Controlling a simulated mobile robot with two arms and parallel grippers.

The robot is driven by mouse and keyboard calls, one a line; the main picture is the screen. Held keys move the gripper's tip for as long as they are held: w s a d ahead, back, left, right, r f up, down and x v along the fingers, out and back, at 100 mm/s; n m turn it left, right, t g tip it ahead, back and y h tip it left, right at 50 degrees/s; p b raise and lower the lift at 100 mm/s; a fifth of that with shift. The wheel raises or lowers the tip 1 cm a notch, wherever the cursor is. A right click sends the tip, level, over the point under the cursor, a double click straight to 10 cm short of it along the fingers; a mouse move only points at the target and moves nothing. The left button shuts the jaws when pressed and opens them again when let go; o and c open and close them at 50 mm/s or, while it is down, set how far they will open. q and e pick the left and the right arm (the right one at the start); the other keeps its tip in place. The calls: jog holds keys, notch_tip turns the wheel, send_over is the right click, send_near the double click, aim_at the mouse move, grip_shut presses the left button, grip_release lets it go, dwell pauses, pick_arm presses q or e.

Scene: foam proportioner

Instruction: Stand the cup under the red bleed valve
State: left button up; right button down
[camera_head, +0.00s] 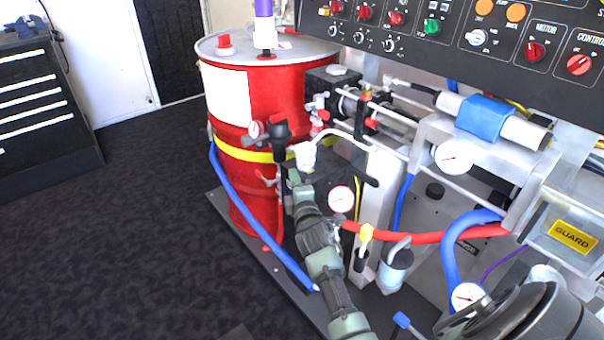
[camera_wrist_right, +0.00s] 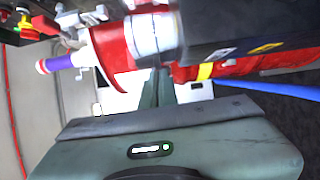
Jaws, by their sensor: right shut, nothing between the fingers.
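My right gripper (camera_head: 297,178) is shut and empty, in front of the red drum's lower right side. Its dark fingers (camera_wrist_right: 160,88) also show in the right wrist view. A white fitting (camera_head: 306,155) is just above and beyond the fingertips; I cannot tell whether they touch. A pale grey cup-like vessel (camera_head: 396,270) stands to the right of my right arm, apart from the gripper; I cannot tell for sure that it is the cup. A small red lever (camera_head: 266,179) is left of the gripper; I cannot tell whether it is the bleed valve. My left gripper is not in view.
The red drum (camera_head: 225,185) with a yellow band stands behind the gripper. A blue hose (camera_head: 245,225) runs down its front and a red hose (camera_head: 430,238) crosses to the right. Gauges and pipes crowd the right. The dark floor (camera_head: 120,220) at left is clear.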

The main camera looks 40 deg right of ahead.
aim_at(308, 164)
jog(key=shift+w+d, duration=0.35)
jog(key=shift+d, duration=0.55)
jog(key=shift+w+d, duration=0.3)
jog(key=shift+d, duration=0.55)
